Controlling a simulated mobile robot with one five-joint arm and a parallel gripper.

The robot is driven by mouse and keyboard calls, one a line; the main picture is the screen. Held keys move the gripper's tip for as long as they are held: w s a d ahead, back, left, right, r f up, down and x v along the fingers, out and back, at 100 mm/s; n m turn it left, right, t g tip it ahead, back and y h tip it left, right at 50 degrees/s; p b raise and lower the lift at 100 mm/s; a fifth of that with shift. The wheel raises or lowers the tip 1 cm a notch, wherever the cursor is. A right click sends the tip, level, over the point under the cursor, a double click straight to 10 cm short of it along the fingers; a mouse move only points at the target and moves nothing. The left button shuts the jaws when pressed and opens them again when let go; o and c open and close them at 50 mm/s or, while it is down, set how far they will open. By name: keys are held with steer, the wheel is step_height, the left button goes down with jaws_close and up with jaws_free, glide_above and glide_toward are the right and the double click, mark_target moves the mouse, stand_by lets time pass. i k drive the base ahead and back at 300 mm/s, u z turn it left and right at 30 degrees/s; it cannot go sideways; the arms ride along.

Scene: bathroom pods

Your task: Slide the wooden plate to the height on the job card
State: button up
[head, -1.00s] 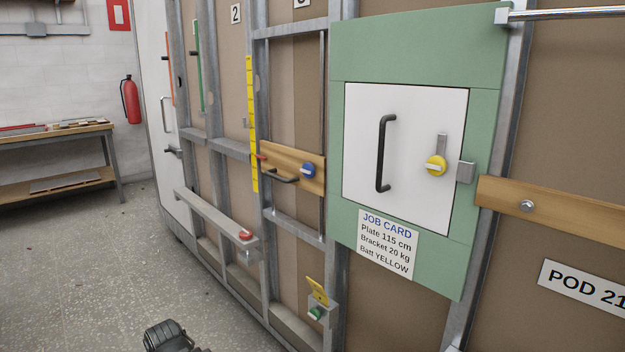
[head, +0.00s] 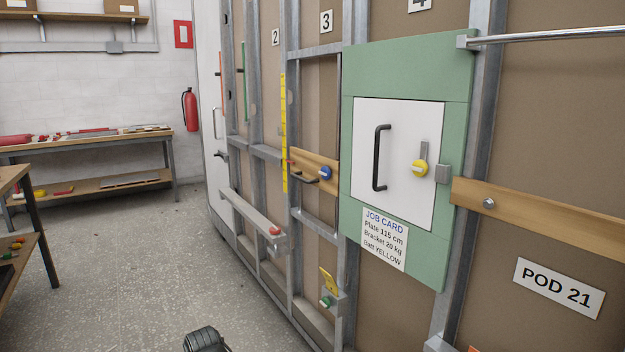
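The wooden plate (head: 308,160) is a short board between two metal studs, left of the green panel. It carries a dark handle (head: 303,178) and a blue knob (head: 326,173). A red pointer (head: 290,162) at its left end lies by the yellow scale strip (head: 283,125); the scale's figures are too small to read. The job card (head: 385,238) under the white hatch reads "Plate 115 cm, Bracket 20 kg, Batt YELLOW". A dark part of my own arm (head: 203,339) shows at the bottom edge, well below and apart from the plate. Its fingertips cannot be made out.
The white hatch (head: 395,165) has a black handle and a yellow knob. A grey bracket rail (head: 250,217) with a red knob juts out below the plate. Workbenches (head: 85,143) stand at the left. The grey floor (head: 140,265) between is clear.

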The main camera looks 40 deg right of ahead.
mark_target(306, 165)
steer(key=u, duration=0.25)
steer(key=i, duration=0.95)
steer(key=z, duration=0.25)
